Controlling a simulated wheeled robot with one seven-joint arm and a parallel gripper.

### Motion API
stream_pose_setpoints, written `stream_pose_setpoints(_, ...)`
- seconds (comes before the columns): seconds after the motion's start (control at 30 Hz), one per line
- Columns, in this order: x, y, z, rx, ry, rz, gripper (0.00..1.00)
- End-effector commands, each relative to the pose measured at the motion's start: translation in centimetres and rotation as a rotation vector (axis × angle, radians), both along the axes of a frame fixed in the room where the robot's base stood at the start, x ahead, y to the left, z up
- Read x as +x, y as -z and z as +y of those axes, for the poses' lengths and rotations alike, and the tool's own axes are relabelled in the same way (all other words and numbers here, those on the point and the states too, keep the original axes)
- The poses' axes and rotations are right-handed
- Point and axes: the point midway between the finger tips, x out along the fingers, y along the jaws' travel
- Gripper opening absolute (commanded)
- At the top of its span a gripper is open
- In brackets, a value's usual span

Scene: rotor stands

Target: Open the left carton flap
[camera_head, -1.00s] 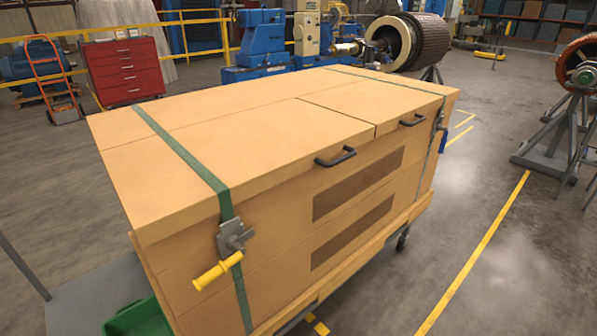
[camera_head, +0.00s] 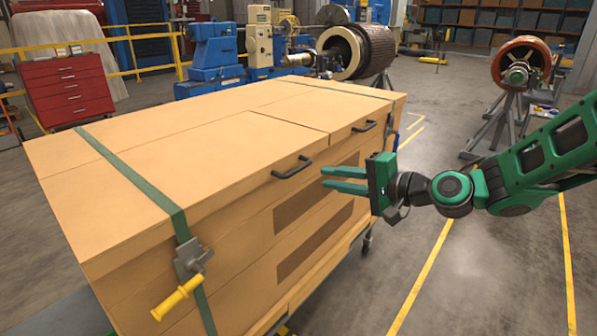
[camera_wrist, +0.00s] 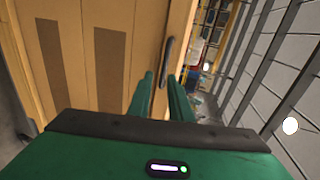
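The large tan carton (camera_head: 150,210) stands on a wheeled base. Its top has a left flap (camera_head: 205,150) and a right flap (camera_head: 335,108), both lying closed, with a seam between them. A dark handle (camera_head: 292,168) is on the left flap's front edge, and another handle (camera_head: 365,126) is on the right flap. My green gripper (camera_head: 322,179) is in front of the carton, just right of and slightly below the left handle. Its fingers are apart with nothing between them. In the wrist view, the fingers (camera_wrist: 160,85) point towards a dark handle (camera_wrist: 167,62) on the carton edge.
A green strap (camera_head: 130,178) with a yellow-handled buckle (camera_head: 178,297) crosses the carton's left end. Another strap (camera_head: 340,90) crosses its right end. Rotor stands (camera_head: 495,125) and a red cabinet (camera_head: 65,90) stand behind.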

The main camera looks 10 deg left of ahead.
Motion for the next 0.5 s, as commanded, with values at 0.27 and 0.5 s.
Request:
stream_pose_setpoints(0.27, 1.2, -0.2, 2.1, 0.041, 0.001, 0.005, 0.18)
stream_pose_setpoints(0.5, 3.4, 0.7, 5.7, 0.038, 0.000, 0.004, 0.18)
